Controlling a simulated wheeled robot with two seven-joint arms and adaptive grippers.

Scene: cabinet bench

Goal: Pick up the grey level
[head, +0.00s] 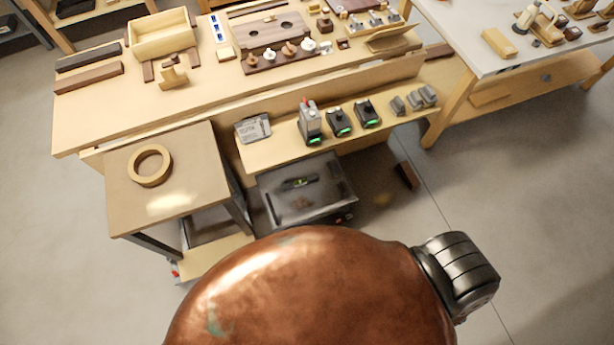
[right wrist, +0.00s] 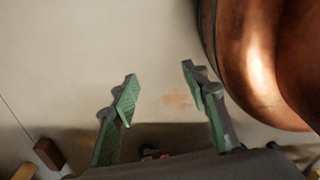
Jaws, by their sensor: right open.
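A small dark grey bar with a yellow-green spot, which looks like the grey level (head: 300,183), lies on top of a dark metal box (head: 335,207) low beneath the bench shelf. The level is small, so its details are hard to tell. In the right wrist view my right gripper (right wrist: 160,88) is open, with nothing between its green-padded fingers and pale floor behind them. The level cannot be made out in that view. Neither gripper shows in the head view, so my left gripper is out of sight.
A side table (head: 195,185) with a tape ring (head: 150,166) stands left of the box. The low shelf (head: 290,133) above it carries chargers with green lights (head: 340,122). A brown block (head: 406,176) lies right of the box. Floor (head: 540,190) at right is clear.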

